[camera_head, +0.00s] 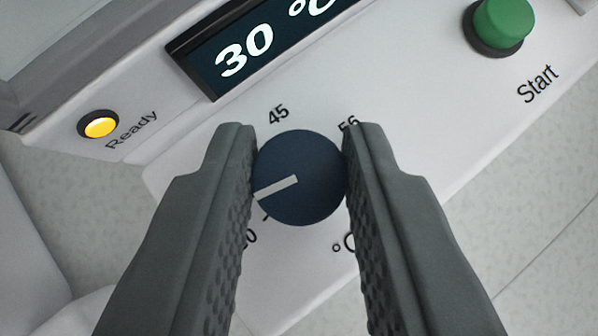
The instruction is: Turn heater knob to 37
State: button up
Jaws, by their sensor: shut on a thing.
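The heater knob (312,197) is a round dark blue dial with a white pointer line. It sits on the white front panel (430,110) of the heater. My gripper (300,178) is shut on it, one grey finger against each side. The pointer is toward the lower left, near a tick mark. The scale label 45 shows above the knob, and 56 is partly hidden by the right finger. A label ending in 0 at lower left is partly hidden by the left finger. No 37 label is visible. The display (262,48) reads 30 °C.
A green Start button (503,22) stands out at the upper right of the panel. A yellow Ready lamp (99,126) is at the left. A pale speckled surface (545,215) lies beyond the panel at the right.

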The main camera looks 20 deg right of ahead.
aim_at(303, 210)
jog(key=shift+f, duration=0.1)
jog(key=o, duration=1)
notch_tip(303, 210, up, 10)
jog(key=shift+r, duration=0.1)
